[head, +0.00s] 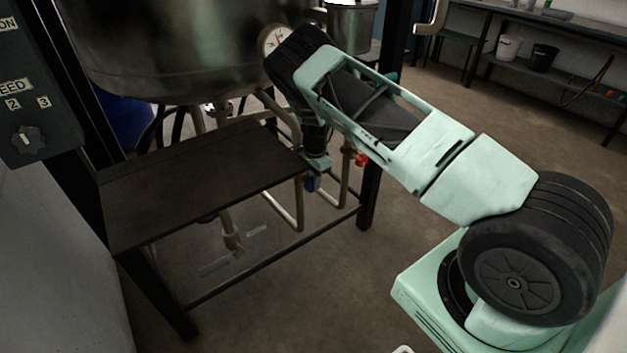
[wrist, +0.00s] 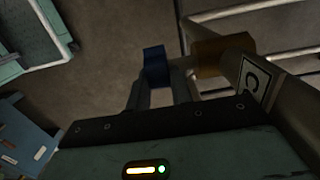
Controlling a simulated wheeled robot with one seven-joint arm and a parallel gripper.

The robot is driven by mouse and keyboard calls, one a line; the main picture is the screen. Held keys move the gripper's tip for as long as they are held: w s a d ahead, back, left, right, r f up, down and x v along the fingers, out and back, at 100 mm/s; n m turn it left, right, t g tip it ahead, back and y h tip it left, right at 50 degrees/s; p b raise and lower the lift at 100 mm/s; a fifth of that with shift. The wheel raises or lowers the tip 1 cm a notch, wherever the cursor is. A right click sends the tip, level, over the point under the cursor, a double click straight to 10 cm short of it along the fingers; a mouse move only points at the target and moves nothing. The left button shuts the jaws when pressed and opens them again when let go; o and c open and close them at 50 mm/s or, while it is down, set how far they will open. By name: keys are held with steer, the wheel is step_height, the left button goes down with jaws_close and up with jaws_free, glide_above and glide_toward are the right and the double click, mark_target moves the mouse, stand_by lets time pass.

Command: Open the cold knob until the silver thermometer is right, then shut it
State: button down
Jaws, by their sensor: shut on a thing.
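The cold knob is a blue handle (head: 310,184) on the pipework beyond the bench, low under the tank. It also shows in the wrist view as a blue block (wrist: 156,62) between my fingertips. My gripper (wrist: 158,84) is shut on it, and a plate marked "C" (wrist: 252,82) is beside it on the right. In the head view my gripper (head: 316,168) points down at the knob and partly hides it. A round white dial with a silver rim (head: 275,39), apparently the silver thermometer, is on the tank. Its red pointer shows, but the exact reading is too small to tell.
A red handle (head: 361,160) is on a pipe just right of the blue one. A large metal tank (head: 180,50) hangs over a dark bench (head: 190,185). A control panel (head: 35,110) stands at the left. Open floor (head: 500,110) lies to the right.

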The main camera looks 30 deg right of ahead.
steer(key=y+b, duration=0.2)
steer(key=y, duration=0.1)
steer(key=d+y+b, duration=0.1)
steer(key=shift+w+f+y, duration=0.1)
steer(key=shift+f+y, duration=0.3)
steer(key=shift+f+y+b, duration=0.1)
steer(key=shift+y+b, duration=1)
steer(key=shift+b, duration=0.05)
steer(key=c, duration=1.2)
jaws_free()
steer(key=shift+c, duration=0.2)
steer(key=d+r+b, duration=0.1)
steer(key=d+r, duration=0.1)
steer(key=d, duration=1.2)
steer(key=shift+w+r, duration=0.2)
